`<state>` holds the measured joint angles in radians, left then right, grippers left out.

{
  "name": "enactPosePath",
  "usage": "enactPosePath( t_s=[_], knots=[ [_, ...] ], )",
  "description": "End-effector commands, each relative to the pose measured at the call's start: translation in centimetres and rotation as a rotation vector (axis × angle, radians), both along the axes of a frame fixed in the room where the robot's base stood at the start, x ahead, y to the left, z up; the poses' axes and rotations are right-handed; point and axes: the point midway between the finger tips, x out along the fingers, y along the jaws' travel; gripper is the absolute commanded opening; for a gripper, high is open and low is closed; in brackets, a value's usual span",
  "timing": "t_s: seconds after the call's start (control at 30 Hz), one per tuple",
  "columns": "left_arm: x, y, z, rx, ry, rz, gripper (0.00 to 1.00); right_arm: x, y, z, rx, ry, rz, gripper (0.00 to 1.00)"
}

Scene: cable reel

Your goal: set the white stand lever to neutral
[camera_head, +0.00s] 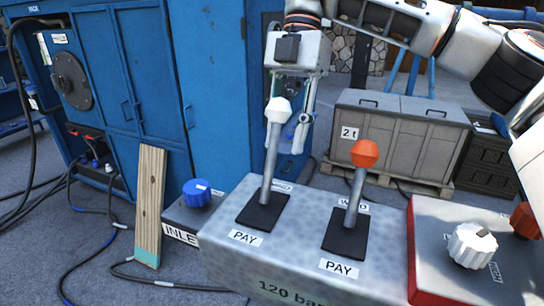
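The white stand lever is a grey rod with a white knob (279,108). It rises from a black slot plate (263,212) on the left of a grey control box (225,243), with a PAY label in front. The rod leans slightly right toward its top. My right gripper (293,142) hangs down from the arm at upper right, close to the knob. The white knob hides part of its left finger. My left gripper is out of view.
An orange-knobbed lever (364,153) stands to the right on the same box. A red box (435,220) with a white dial (472,245) is at right. A blue knob (197,193) and wooden plank (149,205) are at left. A grey crate (398,150) stands behind.

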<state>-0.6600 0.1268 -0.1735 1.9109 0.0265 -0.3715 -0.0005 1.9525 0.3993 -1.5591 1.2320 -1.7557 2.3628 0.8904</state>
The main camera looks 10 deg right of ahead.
Motion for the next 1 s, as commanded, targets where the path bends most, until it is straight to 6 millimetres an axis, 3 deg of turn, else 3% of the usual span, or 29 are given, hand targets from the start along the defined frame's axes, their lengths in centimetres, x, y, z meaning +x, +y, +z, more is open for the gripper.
enactPosePath(
  t_s=[0.37, 0.83, 0.93, 1.0],
  knots=[
    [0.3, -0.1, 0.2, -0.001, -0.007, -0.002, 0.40, -5.2, 3.4, 0.0, 0.001, 0.000, 0.002, 0.28],
    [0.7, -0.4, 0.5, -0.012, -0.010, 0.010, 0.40, -5.5, 3.6, -1.1, 0.001, -0.001, 0.000, 0.28],
    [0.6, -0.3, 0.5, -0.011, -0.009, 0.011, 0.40, -5.5, 3.6, -1.1, 0.001, -0.001, 0.000, 0.04],
    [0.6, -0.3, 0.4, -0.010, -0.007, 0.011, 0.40, -5.5, 3.6, -1.1, 0.001, -0.001, 0.000, 0.00]
  ],
)
